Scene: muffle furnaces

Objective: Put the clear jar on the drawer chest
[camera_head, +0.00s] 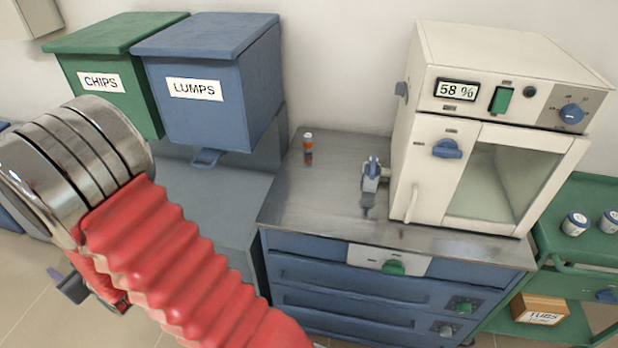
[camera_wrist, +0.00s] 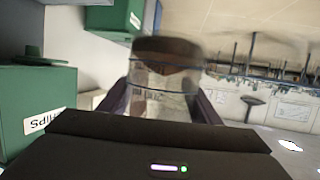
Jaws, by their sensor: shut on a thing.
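The clear jar (camera_wrist: 157,82) has a brown top and a dark band. In the wrist view it stands between the two dark fingers of my gripper (camera_wrist: 162,103), which is shut on it. In the head view a dark part of my gripper (camera_head: 75,288) shows at the lower left, mostly behind my red-sleeved arm, and the jar is hidden. The drawer chest (camera_head: 315,205) has a grey metal top and blue drawers. It stands right of my gripper, well apart from it.
On the chest top stand a small orange-brown bottle (camera_head: 308,145), a blue-grey clamp-like fitting (camera_head: 370,182) and a white furnace-like cabinet (camera_head: 428,150). The top's front left is bare. CHIPS (camera_head: 115,110) and LUMPS (camera_head: 210,115) bins stand behind left; a green cart (camera_head: 580,250) stands right.

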